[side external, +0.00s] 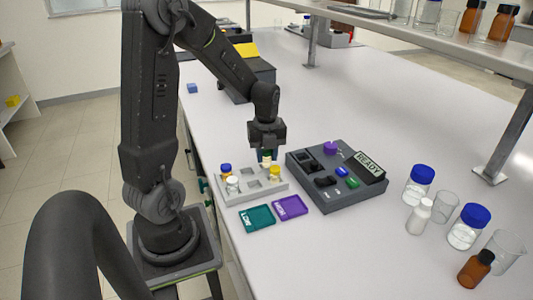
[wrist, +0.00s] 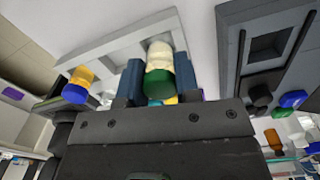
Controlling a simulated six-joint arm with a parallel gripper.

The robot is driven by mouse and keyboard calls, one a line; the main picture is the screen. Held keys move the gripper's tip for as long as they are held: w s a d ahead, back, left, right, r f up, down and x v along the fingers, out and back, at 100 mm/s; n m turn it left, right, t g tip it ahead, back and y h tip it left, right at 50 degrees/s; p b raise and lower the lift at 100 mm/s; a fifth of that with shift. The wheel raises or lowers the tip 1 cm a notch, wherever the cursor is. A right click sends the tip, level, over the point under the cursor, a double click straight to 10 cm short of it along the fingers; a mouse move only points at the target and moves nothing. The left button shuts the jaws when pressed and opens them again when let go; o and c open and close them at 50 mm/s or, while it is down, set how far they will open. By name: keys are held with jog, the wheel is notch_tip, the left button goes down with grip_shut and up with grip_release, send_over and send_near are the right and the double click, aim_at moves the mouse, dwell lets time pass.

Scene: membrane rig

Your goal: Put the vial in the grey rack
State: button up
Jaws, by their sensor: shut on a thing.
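My gripper (side external: 266,153) is pointing down at the far side of the light grey rack (side external: 247,196). It is shut on a vial with a green cap (side external: 266,158). In the wrist view the vial's cream body (wrist: 159,58) and green cap (wrist: 158,86) sit between my two dark blue fingers. The grey rack also shows in the wrist view (wrist: 110,42), beyond the vial. I cannot tell whether the vial's lower end is inside a rack slot or just above it.
The rack also holds an orange-and-blue vial (side external: 226,169), a white-topped vial (side external: 233,183) and a yellow-topped vial (side external: 274,172). A dark grey device (side external: 335,178) stands close right. Teal (side external: 258,218) and purple (side external: 290,207) trays lie in front. Bottles and beakers stand far right.

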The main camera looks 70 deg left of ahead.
jog(key=shift+f, duration=0.9)
dwell(0.7)
dwell(0.3)
jog(key=o, duration=1.1)
jog(key=shift+r, duration=0.15)
jog(key=shift+r, duration=2.85)
jog(key=shift+r, duration=0.1)
